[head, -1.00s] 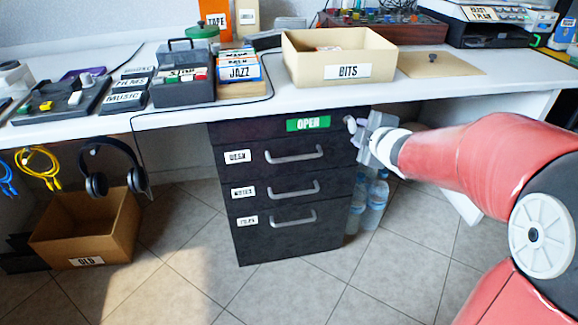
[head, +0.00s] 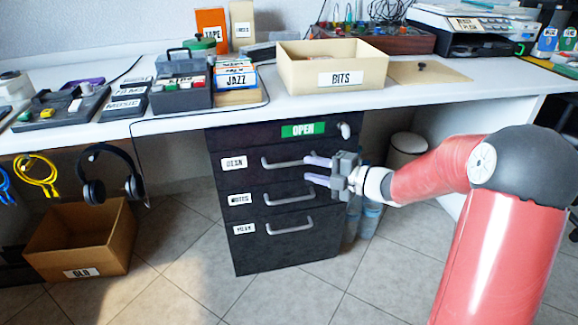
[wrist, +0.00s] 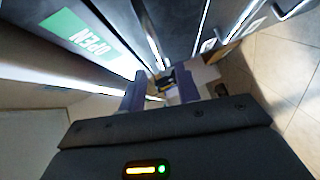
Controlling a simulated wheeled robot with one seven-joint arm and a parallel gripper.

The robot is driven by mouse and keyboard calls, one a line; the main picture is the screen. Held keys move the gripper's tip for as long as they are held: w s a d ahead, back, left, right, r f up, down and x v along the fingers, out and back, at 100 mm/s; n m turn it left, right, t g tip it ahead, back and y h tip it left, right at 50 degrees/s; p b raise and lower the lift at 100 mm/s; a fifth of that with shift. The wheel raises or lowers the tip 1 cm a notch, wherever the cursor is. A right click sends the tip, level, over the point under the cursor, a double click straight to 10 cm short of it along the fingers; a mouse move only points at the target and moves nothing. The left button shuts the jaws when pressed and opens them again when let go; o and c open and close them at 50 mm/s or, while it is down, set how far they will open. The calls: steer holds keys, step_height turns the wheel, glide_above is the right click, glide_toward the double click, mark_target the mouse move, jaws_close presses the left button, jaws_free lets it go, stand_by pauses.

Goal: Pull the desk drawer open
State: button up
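A black drawer cabinet (head: 262,262) stands under the white desk. Its top drawer, labelled DESK (head: 233,163), has a grey bar handle (head: 285,164) and looks shut. Two more drawers below it, with handles (head: 287,198) and (head: 290,227), also look shut. My gripper (head: 313,170) is in front of the cabinet's right part, its two fingers apart and pointing left, near the right end of the top handle. I cannot tell whether they touch it. In the wrist view the fingers (wrist: 161,94) are spread with nothing clearly held between them.
A green OPEN label (head: 303,130) and a pale knob (head: 345,130) are on the cabinet's top panel. Water bottles (head: 367,222) stand right of the cabinet. A cardboard box (head: 118,254) is on the floor at left. The floor in front of the drawers is clear.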

mark_target(289, 164)
steer(key=x, duration=0.7)
steer(key=shift+w+a, duration=0.1)
steer(key=shift+a, duration=0.25)
steer(key=shift+c, duration=0.2)
jaws_close()
